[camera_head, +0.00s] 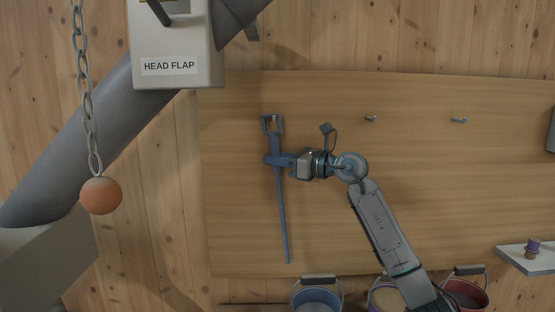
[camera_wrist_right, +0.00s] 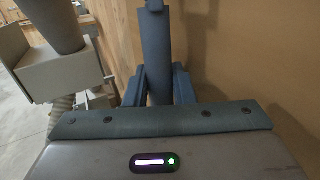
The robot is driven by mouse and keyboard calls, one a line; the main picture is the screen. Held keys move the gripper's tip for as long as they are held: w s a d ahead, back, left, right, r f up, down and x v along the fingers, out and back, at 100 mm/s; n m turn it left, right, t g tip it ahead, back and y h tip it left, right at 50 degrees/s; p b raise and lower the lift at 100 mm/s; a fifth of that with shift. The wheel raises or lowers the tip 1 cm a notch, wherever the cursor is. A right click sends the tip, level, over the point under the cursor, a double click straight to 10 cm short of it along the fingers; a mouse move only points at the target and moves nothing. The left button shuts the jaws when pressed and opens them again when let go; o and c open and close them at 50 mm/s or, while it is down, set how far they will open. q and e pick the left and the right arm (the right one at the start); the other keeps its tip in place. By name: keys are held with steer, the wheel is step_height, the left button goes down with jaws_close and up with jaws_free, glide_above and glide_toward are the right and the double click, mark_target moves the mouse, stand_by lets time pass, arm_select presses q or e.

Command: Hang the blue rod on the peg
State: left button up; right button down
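The blue rod (camera_head: 282,215) hangs nearly upright in front of the wooden board, its lower end tilted slightly right. Its top has a squarish frame or hook (camera_head: 272,124). My right gripper (camera_head: 278,160) is shut on the rod just below that top. In the right wrist view the rod (camera_wrist_right: 156,50) stands between the two blue fingers (camera_wrist_right: 158,88). A small peg (camera_head: 370,118) and another peg (camera_head: 458,120) stick out of the board to the right. Whether a peg sits inside the rod's top frame, I cannot tell. My left gripper is not in view.
The wooden board (camera_head: 430,200) is mostly bare. A chain with an orange ball (camera_head: 101,195) hangs at left, near the HEAD FLAP box (camera_head: 170,45) and a grey pipe. Buckets (camera_head: 318,297) stand below. A small shelf (camera_head: 520,262) is at lower right.

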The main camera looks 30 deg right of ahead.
steer(key=shift+w+a+f+t+b, duration=0.2)
steer(key=shift+a+t+b, duration=0.1)
steer(key=shift+b, duration=0.35)
steer(key=shift+w+a+r+y, duration=0.1)
steer(key=shift+a+y, duration=0.1)
steer(key=shift+y, duration=0.1)
steer(key=shift+m, duration=0.3)
steer(key=c, duration=1.2)
jaws_free()
steer(key=shift+c, duration=0.2)
steer(key=shift+o, duration=0.5)
steer(key=shift+a+r, duration=0.15)
steer(key=shift+r, duration=0.05)
